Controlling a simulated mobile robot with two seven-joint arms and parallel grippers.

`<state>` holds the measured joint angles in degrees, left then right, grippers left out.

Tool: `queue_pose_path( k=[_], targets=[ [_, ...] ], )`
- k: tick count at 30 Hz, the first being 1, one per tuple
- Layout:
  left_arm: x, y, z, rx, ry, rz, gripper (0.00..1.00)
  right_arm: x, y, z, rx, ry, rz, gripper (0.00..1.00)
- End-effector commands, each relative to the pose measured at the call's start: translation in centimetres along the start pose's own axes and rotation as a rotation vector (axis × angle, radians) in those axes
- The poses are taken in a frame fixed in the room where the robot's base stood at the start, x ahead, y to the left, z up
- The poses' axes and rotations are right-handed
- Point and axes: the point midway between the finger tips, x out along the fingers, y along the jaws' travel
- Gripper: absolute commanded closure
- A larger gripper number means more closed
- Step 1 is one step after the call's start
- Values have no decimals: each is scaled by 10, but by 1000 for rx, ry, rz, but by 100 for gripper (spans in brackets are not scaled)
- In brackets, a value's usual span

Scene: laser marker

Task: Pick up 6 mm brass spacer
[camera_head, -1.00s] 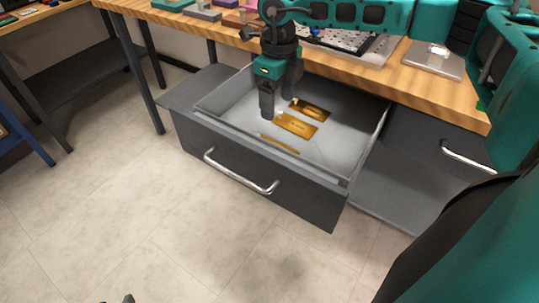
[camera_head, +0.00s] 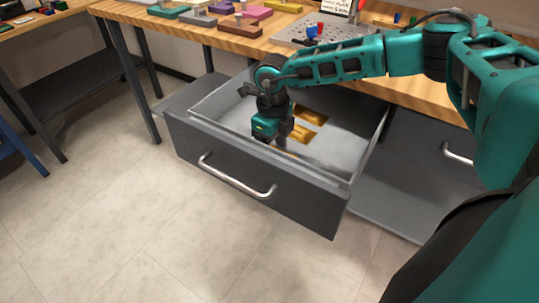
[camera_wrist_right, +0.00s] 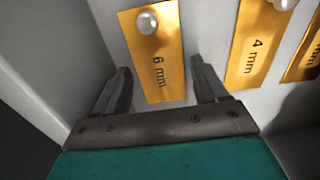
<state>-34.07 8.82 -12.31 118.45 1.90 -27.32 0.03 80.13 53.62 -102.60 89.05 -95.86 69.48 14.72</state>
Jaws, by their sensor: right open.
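The 6 mm brass spacer (camera_wrist_right: 155,60) is a flat gold plate with a round silvery knob near its far end, lying on the pale drawer floor in the right wrist view. My right gripper (camera_wrist_right: 160,70) is open, with one finger on each side of the plate's near end; contact cannot be told. In the head view my right gripper (camera_head: 279,140) is low inside the open drawer near its front wall and hides most of the front brass plate. My left gripper is not in view.
A 4 mm brass plate (camera_wrist_right: 252,50) and a third, cut-off plate (camera_wrist_right: 306,62) lie to the right. A drawer wall (camera_wrist_right: 52,50) runs close along the left. The open drawer (camera_head: 345,150) sits below a wooden bench (camera_head: 245,38) holding coloured blocks and a perforated plate.

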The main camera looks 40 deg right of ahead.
Motion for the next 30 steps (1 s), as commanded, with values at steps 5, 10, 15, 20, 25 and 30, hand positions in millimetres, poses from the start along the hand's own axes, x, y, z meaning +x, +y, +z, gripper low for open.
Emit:
queue_pose_path(
  k=[5, 10, 15, 20, 25, 30],
  targets=[
    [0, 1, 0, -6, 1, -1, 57, 3, 0, 0, 0, -1, -1, 28],
    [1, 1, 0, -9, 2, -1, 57, 3, 0, 0, 0, -1, 0, 34],
    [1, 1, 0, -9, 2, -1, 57, 3, 0, 0, 0, -1, 0, 51],
    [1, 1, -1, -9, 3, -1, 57, 3, 0, 0, 0, -1, 0, 66],
    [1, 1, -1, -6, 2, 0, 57, 2, 0, 0, 0, -1, 0, 82],
    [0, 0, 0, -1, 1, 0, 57, 2, 0, 1, 0, -3, -1, 86]
  ],
)
